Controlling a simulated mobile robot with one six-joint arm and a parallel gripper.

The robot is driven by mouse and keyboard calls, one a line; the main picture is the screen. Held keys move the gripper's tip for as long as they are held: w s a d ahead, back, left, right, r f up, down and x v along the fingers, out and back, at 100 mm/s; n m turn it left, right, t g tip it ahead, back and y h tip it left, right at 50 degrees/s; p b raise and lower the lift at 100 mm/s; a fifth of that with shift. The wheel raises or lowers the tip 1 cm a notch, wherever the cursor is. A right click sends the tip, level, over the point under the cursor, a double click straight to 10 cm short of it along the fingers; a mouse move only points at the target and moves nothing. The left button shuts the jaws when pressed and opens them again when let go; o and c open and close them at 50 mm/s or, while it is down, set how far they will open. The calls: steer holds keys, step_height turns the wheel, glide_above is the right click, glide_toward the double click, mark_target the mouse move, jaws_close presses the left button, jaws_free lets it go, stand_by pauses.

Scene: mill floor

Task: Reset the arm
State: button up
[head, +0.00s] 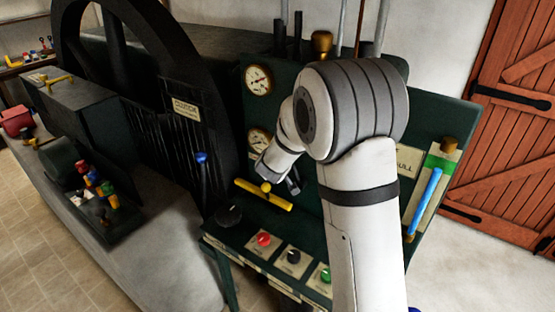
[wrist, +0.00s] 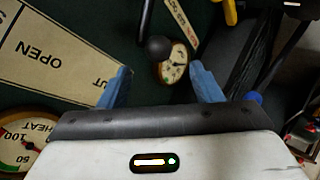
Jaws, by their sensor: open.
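My gripper (wrist: 160,84) shows in the wrist view with its two blue fingers spread apart and nothing between them. Just beyond the fingers are a black ball-ended lever (wrist: 158,46) and a small round gauge (wrist: 178,72), apart from the fingertips as far as I can tell. In the head view my white arm rises in front of the dark green control panel (head: 440,120) and bends down to the left.
Two gauges (head: 258,80) sit on the panel's left. A console below has red (head: 263,240), black and green knobs. A large black wheel (head: 70,30) is at left. In the wrist view, an OPEN plate (wrist: 50,55) lies left.

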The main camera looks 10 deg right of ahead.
steer(key=s+a+r+m+g+y+b, duration=0.1)
steer(key=s+r+y+b, duration=0.1)
steer(key=s, duration=0.6)
steer(key=s+a+r+m+g+y+b, duration=0.1)
steer(key=s+r+g+y+b, duration=0.15)
steer(key=s, duration=0.45)
steer(key=s+d+f+m+g+h+b, duration=0.1)
steer(key=s+d+m+g, duration=0.1)
steer(key=s, duration=0.9)
steer(key=s+d+f+m+g+h+b, duration=0.1)
steer(key=s+d, duration=0.3)
steer(key=s, duration=0.8)
steer(key=shift+d+f+m+g+b, duration=0.2)
steer(key=shift+f+m+g+b, duration=0.35)
steer(key=shift+g, duration=0.1)
steer(key=shift+w, duration=0.1)
steer(key=shift+c, duration=0.6)
